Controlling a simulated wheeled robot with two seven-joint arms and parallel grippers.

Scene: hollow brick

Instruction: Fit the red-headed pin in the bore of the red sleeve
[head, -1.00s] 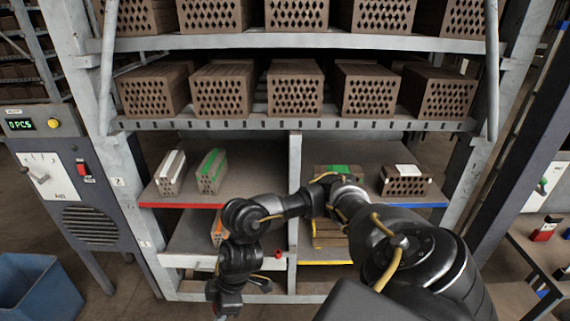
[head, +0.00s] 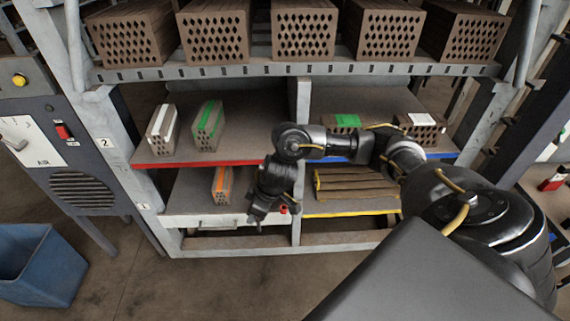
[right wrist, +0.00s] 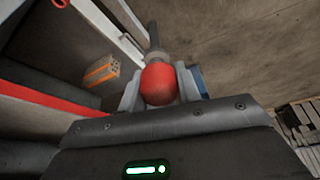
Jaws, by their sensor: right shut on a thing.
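My right gripper (head: 259,217) is shut on the red-headed pin. In the right wrist view the pin's round red head (right wrist: 158,84) sits between the two fingers, and its grey shank points away from the gripper. In the head view the gripper points down in front of the lower shelf, and the pin is too small there to make out clearly. The red sleeve (head: 283,209) is on the lower shelf's front edge, just right of the gripper and apart from it. A red ring (right wrist: 60,3), probably the sleeve, shows at the top left of the right wrist view. My left gripper is out of view.
The lower shelf holds an orange-striped brick (head: 222,186) on the left and long brown pieces (head: 355,184) on the right, behind a yellow edge. A grey upright (head: 302,110) divides the bays. The red-edged shelf (head: 200,160) lies above. A blue bin (head: 38,265) stands at left.

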